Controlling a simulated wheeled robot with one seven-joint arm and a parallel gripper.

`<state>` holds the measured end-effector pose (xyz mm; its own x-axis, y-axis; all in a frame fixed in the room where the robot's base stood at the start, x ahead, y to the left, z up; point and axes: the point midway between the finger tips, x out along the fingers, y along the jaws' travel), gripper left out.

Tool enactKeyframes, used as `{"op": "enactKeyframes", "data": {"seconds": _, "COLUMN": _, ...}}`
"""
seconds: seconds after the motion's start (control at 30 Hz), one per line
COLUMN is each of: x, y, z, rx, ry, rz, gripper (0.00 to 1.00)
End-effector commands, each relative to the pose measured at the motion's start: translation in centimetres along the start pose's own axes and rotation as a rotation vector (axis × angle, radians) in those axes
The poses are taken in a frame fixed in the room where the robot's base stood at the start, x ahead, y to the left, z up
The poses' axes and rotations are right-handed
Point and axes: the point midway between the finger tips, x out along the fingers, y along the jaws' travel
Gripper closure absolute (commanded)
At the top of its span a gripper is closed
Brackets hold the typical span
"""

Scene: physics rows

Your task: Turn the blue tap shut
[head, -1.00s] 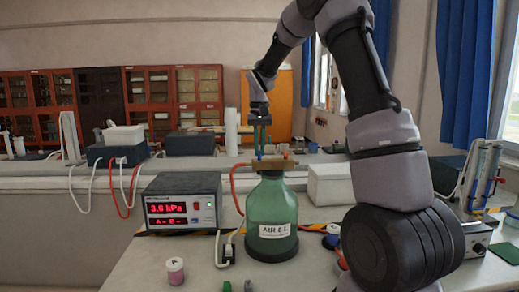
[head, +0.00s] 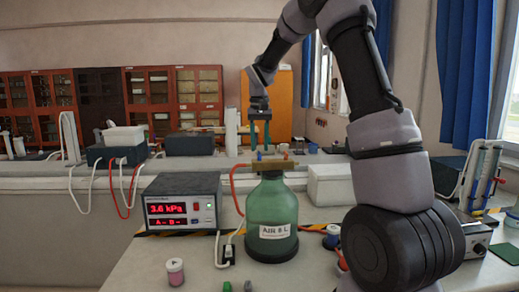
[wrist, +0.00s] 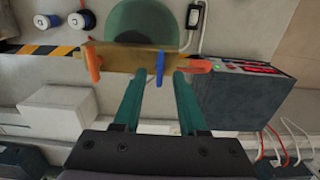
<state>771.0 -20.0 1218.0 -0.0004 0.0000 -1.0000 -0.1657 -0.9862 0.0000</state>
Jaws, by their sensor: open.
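The blue tap (wrist: 160,68) is a slim blue lever on a brass block (wrist: 125,58). In the wrist view the lever lies across the block's length. My gripper (wrist: 153,78) is open, its two green fingers reaching down toward the block. In the head view my gripper (head: 260,147) hangs just above the block (head: 272,165) on the green bottle (head: 271,215) labelled AIR 8 L. The blue tap (head: 259,156) is very small there.
An orange tap (wrist: 94,63) sits on the block's other end. A red hose (head: 236,185) joins the block's left end in the head view. A meter reading 3.6 kPa (head: 181,203) stands left of the bottle, a white box (head: 330,185) to its right.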

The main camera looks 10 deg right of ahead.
Motion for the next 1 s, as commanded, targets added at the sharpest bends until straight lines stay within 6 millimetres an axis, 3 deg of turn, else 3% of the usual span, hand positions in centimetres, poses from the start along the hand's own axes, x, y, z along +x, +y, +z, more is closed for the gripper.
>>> {"op": "enactKeyframes", "data": {"seconds": 0.2, "x": -4.7, "y": 0.0, "z": -0.1, "rx": 0.001, "ry": 0.005, "rz": -0.002, "gripper": 0.59}}
{"op": "enactKeyframes", "data": {"seconds": 0.4, "x": -7.8, "y": 0.0, "z": -0.1, "rx": 0.001, "ry": 0.003, "rz": -0.001, "gripper": 0.59}}
{"op": "enactKeyframes", "data": {"seconds": 0.6, "x": -8.9, "y": 0.0, "z": 0.0, "rx": 0.001, "ry": 0.002, "rz": 0.0, "gripper": 0.59}}
{"op": "enactKeyframes", "data": {"seconds": 0.87, "x": -9.0, "y": 0.0, "z": 0.0, "rx": 0.001, "ry": 0.002, "rz": 0.0, "gripper": 0.59}}
{"op": "enactKeyframes", "data": {"seconds": 1.0, "x": -9.9, "y": 0.5, "z": 1.1, "rx": 0.004, "ry": 0.022, "rz": -0.012, "gripper": 0.59}}
